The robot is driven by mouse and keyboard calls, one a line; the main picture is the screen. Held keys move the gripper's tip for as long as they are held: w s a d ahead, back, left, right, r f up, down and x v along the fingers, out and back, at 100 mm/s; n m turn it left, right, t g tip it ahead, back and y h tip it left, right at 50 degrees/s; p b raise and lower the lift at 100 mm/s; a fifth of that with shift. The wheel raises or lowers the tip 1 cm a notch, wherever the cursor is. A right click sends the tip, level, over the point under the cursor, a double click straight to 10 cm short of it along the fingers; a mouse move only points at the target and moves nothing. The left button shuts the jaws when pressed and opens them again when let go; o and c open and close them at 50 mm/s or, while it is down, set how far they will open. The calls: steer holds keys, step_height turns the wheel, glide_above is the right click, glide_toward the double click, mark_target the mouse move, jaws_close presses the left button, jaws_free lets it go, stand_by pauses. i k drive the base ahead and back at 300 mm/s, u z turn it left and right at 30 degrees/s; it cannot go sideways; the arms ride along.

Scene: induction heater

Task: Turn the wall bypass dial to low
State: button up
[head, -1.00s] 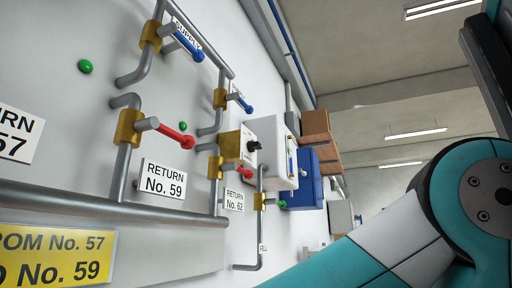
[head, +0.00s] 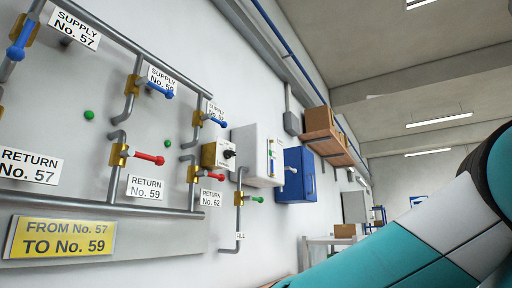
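A small beige box (head: 210,155) with a black dial (head: 229,154) is on the wall, right of the middle pipes and left of a white cabinet. I take this black dial to be the bypass dial. It is small in the head view, and I cannot read its setting or any marks around it. Only a teal and white link of my arm shows at the lower right, well apart from the dial. My gripper is out of the picture.
Grey pipes carry blue-handled supply valves (head: 160,91) and red-handled return valves (head: 150,158). A green-handled valve (head: 253,199) sits below the white cabinet (head: 262,150). A blue box (head: 299,172) and a shelf with cardboard boxes (head: 317,122) are farther right. A table (head: 330,240) stands beyond.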

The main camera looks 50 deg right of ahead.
mark_target(228, 155)
steer(key=u, duration=0.6)
steer(key=k, duration=0.1)
steer(key=z, duration=1.75)
steer(key=i, duration=0.55)
steer(key=z, duration=0.2)
